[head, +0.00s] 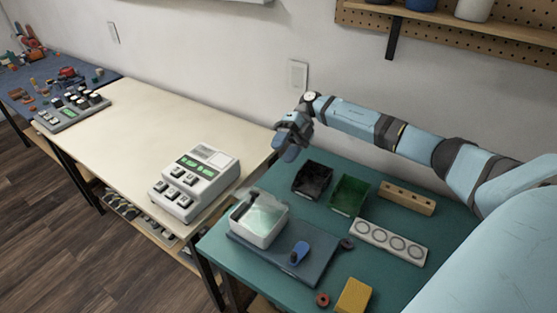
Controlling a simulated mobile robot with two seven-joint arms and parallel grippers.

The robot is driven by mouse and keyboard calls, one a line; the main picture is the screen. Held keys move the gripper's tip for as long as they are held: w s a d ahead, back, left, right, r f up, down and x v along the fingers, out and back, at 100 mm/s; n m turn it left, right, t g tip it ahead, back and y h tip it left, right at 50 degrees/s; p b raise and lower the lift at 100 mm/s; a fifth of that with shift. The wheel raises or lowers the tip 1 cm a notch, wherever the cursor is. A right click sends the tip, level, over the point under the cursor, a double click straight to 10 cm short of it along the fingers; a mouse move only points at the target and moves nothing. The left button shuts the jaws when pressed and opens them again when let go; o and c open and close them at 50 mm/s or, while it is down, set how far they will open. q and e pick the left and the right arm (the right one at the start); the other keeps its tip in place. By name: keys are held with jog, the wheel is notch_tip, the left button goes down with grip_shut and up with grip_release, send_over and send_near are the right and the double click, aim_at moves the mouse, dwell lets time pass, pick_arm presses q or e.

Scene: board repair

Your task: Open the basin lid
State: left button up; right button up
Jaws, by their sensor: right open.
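The white, rounded-square basin (242,231) stands on a dark blue-grey mat on the green table. A pale, glassy surface shows at its top, with a dark part at its back left rim. I cannot clearly tell whether this surface is the lid or the inside. My right gripper (287,153) is raised behind the basin and slightly to its right, near the wall. It is open and appears empty, apart from the basin. My left gripper is out of view.
A black bin (312,180) and a green bin (349,195) stand right of the basin. A blue-handled object (299,252) lies on the mat (318,257). A wooden block (407,198), a white strip with rings (388,241) and a yellow block (353,296) are farther right. A button console (194,183) stands on the cream table.

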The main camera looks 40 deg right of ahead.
jog(key=b+v, duration=0.1)
jog(key=v, duration=0.9)
jog(key=shift+f, duration=0.2)
